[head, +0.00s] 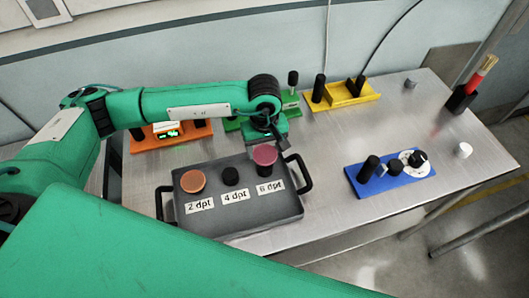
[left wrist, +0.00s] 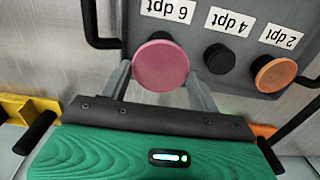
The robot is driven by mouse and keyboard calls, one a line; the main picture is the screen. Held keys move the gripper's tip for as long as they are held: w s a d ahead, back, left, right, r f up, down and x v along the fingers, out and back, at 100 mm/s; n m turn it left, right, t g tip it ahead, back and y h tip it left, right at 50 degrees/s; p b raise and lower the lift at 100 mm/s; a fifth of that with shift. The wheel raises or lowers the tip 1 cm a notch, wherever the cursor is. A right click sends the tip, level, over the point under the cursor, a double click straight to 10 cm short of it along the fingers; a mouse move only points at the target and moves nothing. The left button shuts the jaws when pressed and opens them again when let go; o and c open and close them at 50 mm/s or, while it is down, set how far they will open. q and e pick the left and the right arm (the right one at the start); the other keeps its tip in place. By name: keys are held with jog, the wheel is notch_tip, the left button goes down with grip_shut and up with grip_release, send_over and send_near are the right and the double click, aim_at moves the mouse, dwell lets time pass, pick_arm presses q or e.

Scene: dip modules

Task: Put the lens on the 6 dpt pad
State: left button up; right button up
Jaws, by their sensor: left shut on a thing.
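The pink round lens (head: 264,155) is over the 6 dpt place of the dark grey tray (head: 237,217), above the 6 dpt label (head: 270,187). It hides most of the pad under it; I cannot tell whether it rests there. My left gripper (head: 273,150) is shut on this lens. In the left wrist view the lens (left wrist: 161,66) sits between the two fingers (left wrist: 160,82). The black 4 dpt pad (head: 230,176) is bare. An orange lens (head: 193,181) sits at the 2 dpt place.
The tray has black handles (head: 302,172) at its sides. Behind stand an orange module (head: 142,143), a green module (head: 290,98) and a yellow module (head: 350,93). A blue module (head: 390,181) is at right. The metal table between tray and blue module is clear.

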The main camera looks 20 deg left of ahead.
aim_at(264, 152)
pick_arm(q)
notch_tip(264, 152, down, 4)
jog(key=shift+p, duration=0.7)
jog(key=shift+f, duration=0.25)
pick_arm(e)
jog(key=shift+s+d+r, duration=0.4)
jog(key=shift+d+r, duration=0.05)
jog(key=shift+r, duration=0.2)
jog(key=shift+f, duration=0.1)
pick_arm(q)
jog(key=shift+f+b, duration=0.2)
jog(key=shift+b, duration=0.15)
jog(key=o, duration=0.9)
jog(key=shift+r, duration=0.1)
jog(key=shift+o, duration=0.2)
pick_arm(e)
jog(key=shift+a, duration=0.35)
